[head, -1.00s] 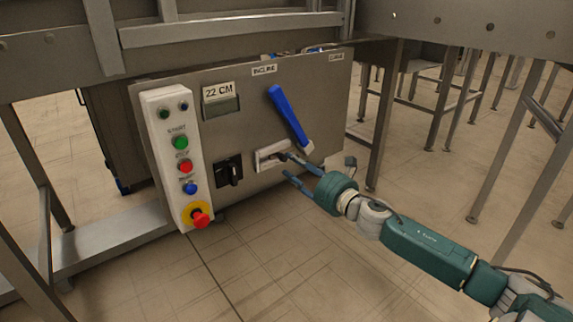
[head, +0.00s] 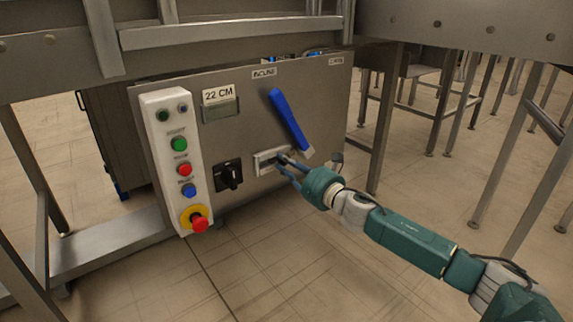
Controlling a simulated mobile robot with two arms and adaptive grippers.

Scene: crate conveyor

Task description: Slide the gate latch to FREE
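The gate latch (head: 263,164) is a small pale framed slot on the grey control panel, below the blue lever. My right gripper (head: 280,161) reaches in from the right, with both fingertips at the right part of the latch. The fingertips lie close together there. They cover the latch's knob, so I cannot tell whether they are shut on it. The FREE marking cannot be read. My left gripper is not in view.
The blue lever (head: 287,117) stands just above the gripper. A black rotary switch (head: 228,175) is left of the latch. A white button box (head: 177,150) with a red emergency stop (head: 199,222) is farther left. The floor in front is clear.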

